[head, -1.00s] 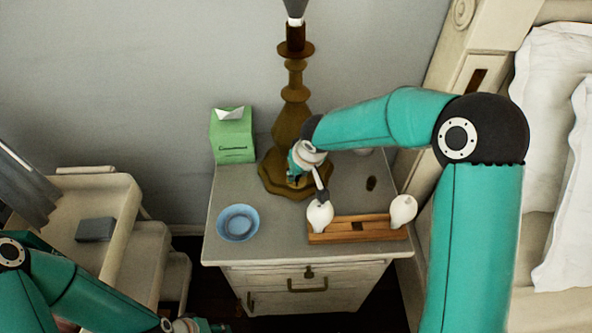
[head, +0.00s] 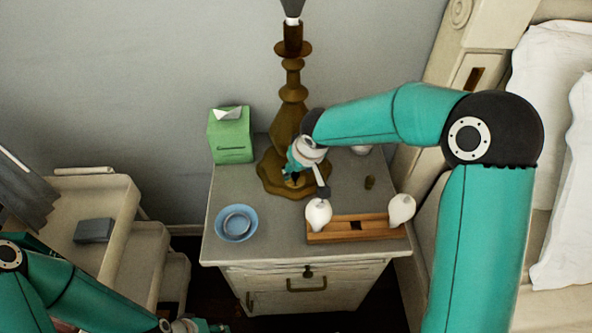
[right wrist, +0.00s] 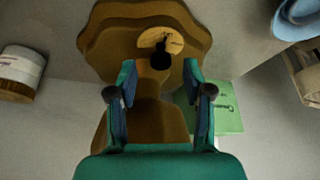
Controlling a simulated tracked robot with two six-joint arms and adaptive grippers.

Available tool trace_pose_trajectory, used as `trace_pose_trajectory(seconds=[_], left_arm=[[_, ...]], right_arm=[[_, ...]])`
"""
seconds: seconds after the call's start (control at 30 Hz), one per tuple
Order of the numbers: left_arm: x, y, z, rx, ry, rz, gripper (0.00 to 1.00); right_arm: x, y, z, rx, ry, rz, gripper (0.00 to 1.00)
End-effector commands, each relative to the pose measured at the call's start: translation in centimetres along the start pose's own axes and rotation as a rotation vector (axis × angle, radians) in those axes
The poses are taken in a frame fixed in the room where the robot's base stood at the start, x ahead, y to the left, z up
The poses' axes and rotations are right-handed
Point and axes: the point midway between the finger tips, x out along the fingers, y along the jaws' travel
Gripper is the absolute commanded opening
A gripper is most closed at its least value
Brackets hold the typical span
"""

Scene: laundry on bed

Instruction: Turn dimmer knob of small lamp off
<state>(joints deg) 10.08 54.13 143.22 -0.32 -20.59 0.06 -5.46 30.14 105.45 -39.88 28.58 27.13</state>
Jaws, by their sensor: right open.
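A brown turned lamp (head: 293,92) with a wide scalloped base stands at the back of the nightstand. In the right wrist view a dark round knob (right wrist: 161,61) sits on a light plate on the lamp base (right wrist: 112,45). My right gripper (right wrist: 160,76) is open, with one finger on each side of the knob; I cannot tell whether they touch it. In the head view my right gripper (head: 294,178) is at the front of the lamp base and hides the knob. My left gripper (head: 205,326) is partly cut off at the bottom edge.
A stepped cream shelf (head: 112,240) is left; the bed is right.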

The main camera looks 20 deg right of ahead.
Motion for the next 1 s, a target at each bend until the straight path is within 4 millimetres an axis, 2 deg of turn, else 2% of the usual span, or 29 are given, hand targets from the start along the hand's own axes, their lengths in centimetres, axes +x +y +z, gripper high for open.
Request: trace_pose_trajectory(seconds=[0.3, 0.5, 0.7, 1.0], left_arm=[[0.0, 0.0, 0.0, 0.0, 0.0, 0.0, 0.4], [0.0, 0.0, 0.0, 0.0, 0.0, 0.0, 0.4], [0.0, 0.0, 0.0, 0.0, 0.0, 0.0, 0.4], [0.1, 0.0, 0.0, 0.0, 0.0, 0.0, 0.4]], right_arm=[[-6.4, 0.0, -0.2, -0.001, 0.006, 0.0, 0.51], [-9.2, 0.0, -0.2, -0.001, 0.004, 0.0, 0.51], [-10.1, 0.0, -0.1, -0.002, 0.001, 0.0, 0.51], [-10.1, 0.0, -0.1, -0.001, 0.001, 0.0, 0.51]])
